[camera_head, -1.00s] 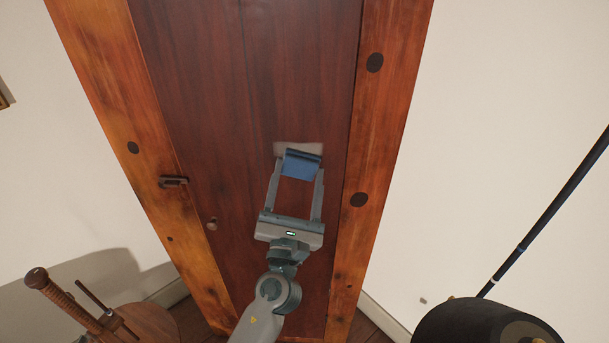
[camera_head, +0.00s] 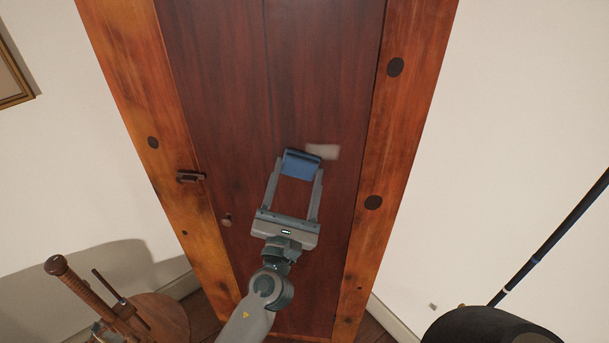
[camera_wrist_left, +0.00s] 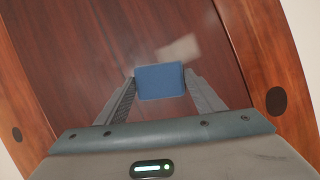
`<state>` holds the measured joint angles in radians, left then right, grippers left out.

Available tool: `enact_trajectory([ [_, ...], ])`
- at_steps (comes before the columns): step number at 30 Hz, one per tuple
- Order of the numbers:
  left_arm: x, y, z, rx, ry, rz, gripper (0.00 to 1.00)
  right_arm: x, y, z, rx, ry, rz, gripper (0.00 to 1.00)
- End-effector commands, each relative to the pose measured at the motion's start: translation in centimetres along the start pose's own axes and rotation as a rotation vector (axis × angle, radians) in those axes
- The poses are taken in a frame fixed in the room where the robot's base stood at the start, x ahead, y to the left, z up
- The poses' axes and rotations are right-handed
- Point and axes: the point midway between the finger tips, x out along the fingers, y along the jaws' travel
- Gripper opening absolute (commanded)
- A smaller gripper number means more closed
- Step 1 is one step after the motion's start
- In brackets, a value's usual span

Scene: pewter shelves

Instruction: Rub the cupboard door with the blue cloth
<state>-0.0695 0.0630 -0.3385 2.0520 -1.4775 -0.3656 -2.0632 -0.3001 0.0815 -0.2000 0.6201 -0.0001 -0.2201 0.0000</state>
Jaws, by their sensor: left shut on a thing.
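The cupboard door (camera_head: 262,105) is dark red-brown wood in a lighter orange-brown frame. A pale whitish patch (camera_head: 323,151) shows on the door, just right of the blue cloth (camera_head: 300,165). The cloth is a folded blue block. My left gripper (camera_head: 299,176) is shut on it and holds it at the door's surface; exact contact cannot be told. In the left wrist view the cloth (camera_wrist_left: 160,82) sits between the two fingertips, with the pale patch (camera_wrist_left: 180,48) just beyond it and a faint haze nearby. My right gripper is not in view.
A dark latch (camera_head: 190,177) and a small round knob (camera_head: 226,220) are at the door's left side. A wooden stool-like object (camera_head: 150,318) stands at the lower left. A dark cylinder (camera_head: 480,328) and a dark pole (camera_head: 560,233) are at the right.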

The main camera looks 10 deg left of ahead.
Motion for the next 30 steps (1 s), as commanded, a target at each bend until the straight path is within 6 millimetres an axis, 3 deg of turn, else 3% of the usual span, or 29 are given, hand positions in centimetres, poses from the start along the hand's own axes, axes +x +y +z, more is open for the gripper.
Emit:
enact_trajectory([
  [9, -0.2, 1.9, -0.4, 0.001, 0.0, 0.003, 0.44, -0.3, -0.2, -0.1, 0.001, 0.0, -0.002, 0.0],
  [20, -0.2, 1.9, -0.3, 0.001, 0.0, 0.002, 0.44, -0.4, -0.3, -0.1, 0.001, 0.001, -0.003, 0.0],
  [30, 0.3, 2.3, 1.1, 0.0, -0.001, 0.001, 0.44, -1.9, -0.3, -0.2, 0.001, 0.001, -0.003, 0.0],
])
